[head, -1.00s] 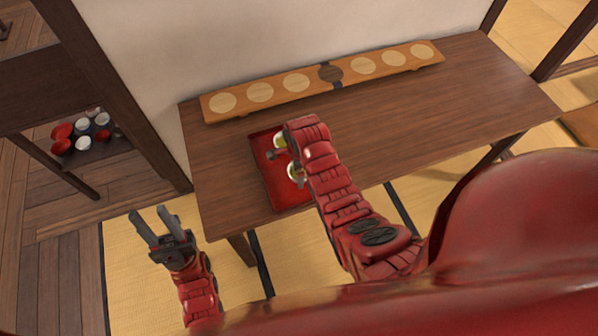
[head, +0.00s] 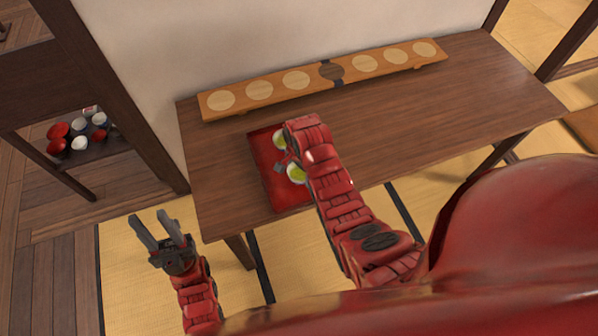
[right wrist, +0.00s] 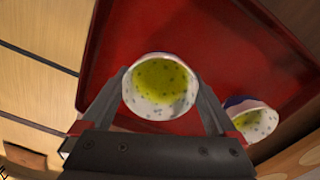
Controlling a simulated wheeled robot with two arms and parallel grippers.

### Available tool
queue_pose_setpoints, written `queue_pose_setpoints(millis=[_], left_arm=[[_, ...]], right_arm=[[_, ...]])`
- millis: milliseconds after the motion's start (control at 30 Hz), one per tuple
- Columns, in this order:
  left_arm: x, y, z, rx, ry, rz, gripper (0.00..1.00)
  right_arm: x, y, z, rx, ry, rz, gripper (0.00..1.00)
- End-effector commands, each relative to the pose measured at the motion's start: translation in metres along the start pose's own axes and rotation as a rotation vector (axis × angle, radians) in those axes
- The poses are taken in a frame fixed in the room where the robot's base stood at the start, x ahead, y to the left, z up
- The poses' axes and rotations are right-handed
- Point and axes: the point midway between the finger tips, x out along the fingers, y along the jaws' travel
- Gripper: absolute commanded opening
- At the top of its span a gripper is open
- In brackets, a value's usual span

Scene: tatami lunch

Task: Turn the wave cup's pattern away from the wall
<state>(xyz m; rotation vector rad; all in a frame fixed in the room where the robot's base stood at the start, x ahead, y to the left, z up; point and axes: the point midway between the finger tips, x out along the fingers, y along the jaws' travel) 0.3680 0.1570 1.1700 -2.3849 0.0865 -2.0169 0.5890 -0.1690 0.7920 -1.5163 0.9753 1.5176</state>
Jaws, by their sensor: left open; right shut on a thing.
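Two small white cups with yellow-green tea stand at the red tray (head: 268,160). My right gripper (right wrist: 161,82) is shut on the nearer cup (head: 297,173), its fingers on either side. In the right wrist view this cup (right wrist: 160,108) is seen from above with a speckled rim; its outer pattern is hidden. The farther cup (head: 280,140), closer to the wall, shows a blue-purple patch outside in the right wrist view (right wrist: 236,101). I cannot tell which cup has waves. My left gripper (head: 149,216) is open and empty, left of the table, over the tatami.
A long wooden board (head: 230,101) with pale round spots lies along the wall behind the tray. The dark table (head: 440,110) is clear to the right. A low shelf (head: 92,153) at left holds several red and white cups and bowls.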

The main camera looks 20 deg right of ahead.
Motion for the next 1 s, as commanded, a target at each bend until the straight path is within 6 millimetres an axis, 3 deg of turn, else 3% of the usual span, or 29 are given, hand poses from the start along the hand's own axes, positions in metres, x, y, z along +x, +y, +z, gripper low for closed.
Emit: queue_pose_setpoints(millis=[667, 700, 733, 1000], left_arm=[[-0.0028, 0.0001, 0.0005, 0.000, 0.000, 0.000, 0.41], [-0.0027, 0.0002, 0.0004, 0.000, 0.000, 0.000, 0.41], [-0.0024, 0.0001, 0.0003, 0.000, 0.000, 0.000, 0.41], [-0.0021, 0.0001, 0.0003, 0.000, 0.000, 0.000, 0.41]], right_arm=[[0.0045, -0.0002, -0.0001, 0.001, 0.000, -0.001, 0.18], [0.0046, -0.0002, -0.0001, 0.001, 0.000, -0.001, 0.96], [0.0043, -0.0002, -0.0001, 0.001, 0.000, -0.001, 1.00], [0.0038, -0.0001, -0.0001, 0.001, 0.000, 0.000, 1.00]])
